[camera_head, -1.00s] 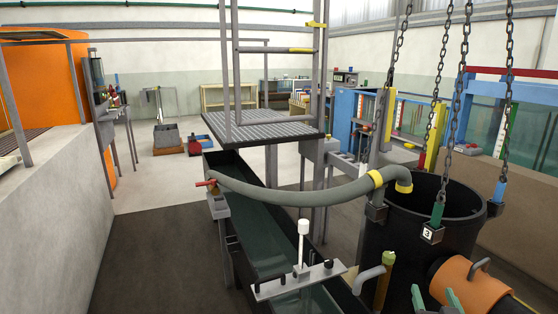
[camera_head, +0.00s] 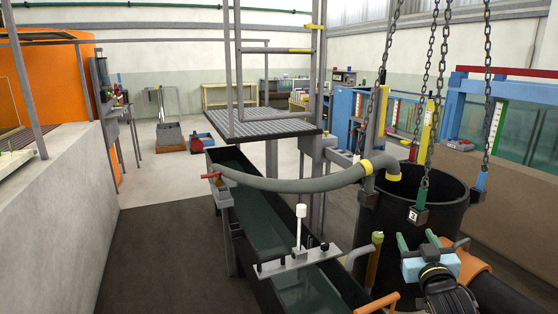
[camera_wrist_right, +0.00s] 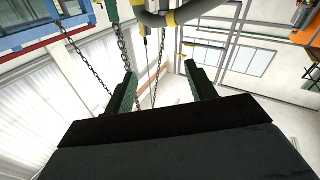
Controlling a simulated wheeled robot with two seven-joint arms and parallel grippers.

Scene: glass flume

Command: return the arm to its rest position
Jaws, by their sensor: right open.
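My right gripper (camera_head: 418,240) is at the lower right of the head view, with its two green fingers spread and pointing away from me. It appears in front of the black tub (camera_head: 440,212) and close to the orange pipe fitting (camera_head: 474,268). The gap between the fingers is empty. In the right wrist view the green fingers (camera_wrist_right: 161,75) stand wide apart, with chains and the bright wall beyond them. The dark gripper body fills the bottom of that view. My left gripper is not in view.
Chains (camera_head: 431,108) hang over the tub. A grey hose (camera_head: 290,184) runs from the tub to the long water trough (camera_head: 262,222). A white-knobbed crossbar (camera_head: 290,262) spans the trough. A grated platform (camera_head: 263,124) stands behind. Open floor (camera_head: 150,250) lies left of the trough.

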